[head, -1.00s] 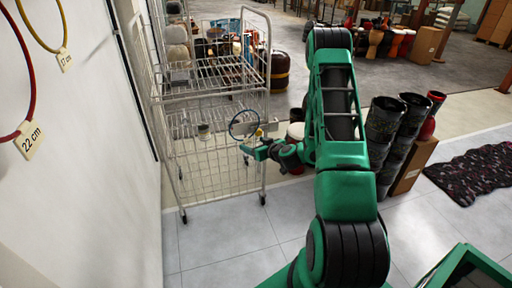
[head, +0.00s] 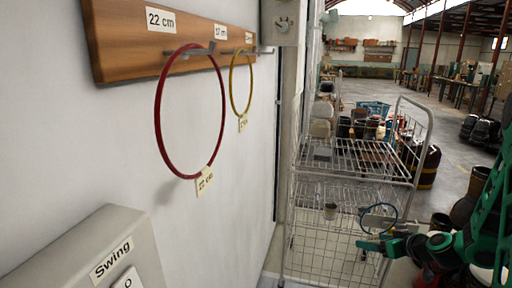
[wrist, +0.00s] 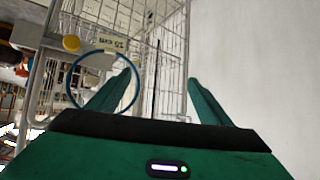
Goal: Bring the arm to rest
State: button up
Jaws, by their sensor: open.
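My gripper (head: 366,244) is at the right of the head view, in front of the wire cart. In the wrist view its two green fingers (wrist: 160,85) are spread wide with nothing gripped between them. A blue ring (head: 363,219) with a pale tag is beside the gripper at the cart. It also shows in the wrist view (wrist: 69,79), overlapping the left finger, with a tag reading 15 cm (wrist: 112,43). I cannot tell whether ring and finger touch. My green arm is partly cut off at the head view's right edge.
The wire cart (head: 352,160) stands close ahead of the gripper. On the left wall, a red ring (head: 157,112) and a yellow ring (head: 231,84) hang from a wooden board (head: 120,45). A grey box marked Swing (head: 85,255) is at lower left. Drums stand at right.

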jog(key=s+r+m+g+h, duration=0.1)
jog(key=s+r+m+g, duration=0.2)
jog(key=s, duration=0.9)
jog(key=s+r+m+g+h, duration=0.1)
jog(key=s+r+m+g, duration=0.2)
jog(key=s+r, duration=0.5)
jog(key=s+r+m+g+h, duration=0.1)
jog(key=s+r+m+g, duration=0.2)
jog(key=s, duration=1.4)
notch_tip(320, 180, up, 3)
jog(key=shift+s+a+f+g, duration=0.1)
jog(key=shift+s+a+g, duration=0.15)
jog(key=shift+g, duration=0.45)
jog(key=shift+w, duration=0.1)
jog(key=shift+w+f, duration=0.25)
jog(key=shift+w, duration=0.25)
